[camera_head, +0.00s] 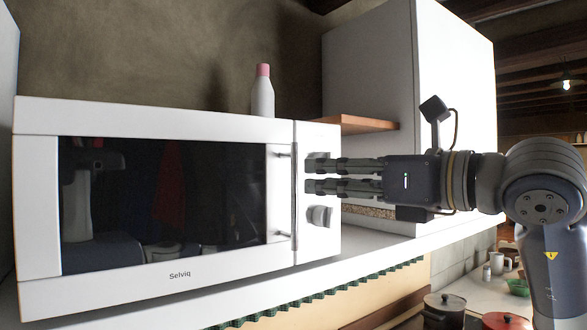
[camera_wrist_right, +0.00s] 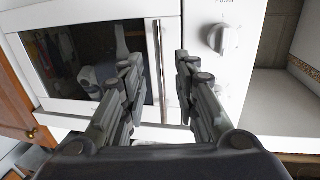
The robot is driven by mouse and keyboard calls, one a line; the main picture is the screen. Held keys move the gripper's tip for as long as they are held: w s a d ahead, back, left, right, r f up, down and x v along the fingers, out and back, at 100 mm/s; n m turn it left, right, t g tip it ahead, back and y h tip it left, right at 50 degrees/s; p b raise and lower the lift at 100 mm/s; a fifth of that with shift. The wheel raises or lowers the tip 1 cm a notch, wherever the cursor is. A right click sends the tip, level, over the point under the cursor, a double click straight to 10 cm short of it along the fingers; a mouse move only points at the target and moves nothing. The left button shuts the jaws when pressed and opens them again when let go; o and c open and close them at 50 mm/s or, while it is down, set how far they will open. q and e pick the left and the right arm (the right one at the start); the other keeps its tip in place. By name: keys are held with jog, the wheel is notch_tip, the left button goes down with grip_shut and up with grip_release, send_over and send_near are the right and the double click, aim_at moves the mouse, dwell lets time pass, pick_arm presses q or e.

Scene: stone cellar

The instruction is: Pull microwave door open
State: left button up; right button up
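The white microwave (camera_head: 160,120) stands on a white shelf, its dark-windowed door (camera_head: 165,200) shut. A slim vertical metal handle (camera_head: 294,195) runs along the door's right edge; it also shows in the wrist view (camera_wrist_right: 157,70). My right gripper (camera_head: 316,174) comes in from the right, its two fingers apart with nothing between them that I can make out in the head view. Its tips are just right of the handle there, over the control panel. In the wrist view the handle appears between the fingers (camera_wrist_right: 158,72); I cannot tell whether they touch it. My left gripper is not in view.
A control knob (camera_head: 320,216) is close below the fingers. A white bottle with a pink cap (camera_head: 262,95) shows above the microwave. A white cabinet (camera_head: 455,85) rises behind my arm. Pots (camera_head: 445,308) are below at right. The white shelf (camera_head: 385,250) is bare in front of the cabinet.

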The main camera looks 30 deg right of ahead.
aim_at(297, 176)
jog(key=p+x, duration=0.1)
jog(key=x, duration=0.4)
jog(key=shift+w+a+p, duration=0.2)
jog(key=shift+w+p, duration=0.1)
jog(key=shift+p+x, duration=0.3)
jog(key=shift+x, duration=0.55)
jog(key=shift+f, duration=0.1)
grip_shut()
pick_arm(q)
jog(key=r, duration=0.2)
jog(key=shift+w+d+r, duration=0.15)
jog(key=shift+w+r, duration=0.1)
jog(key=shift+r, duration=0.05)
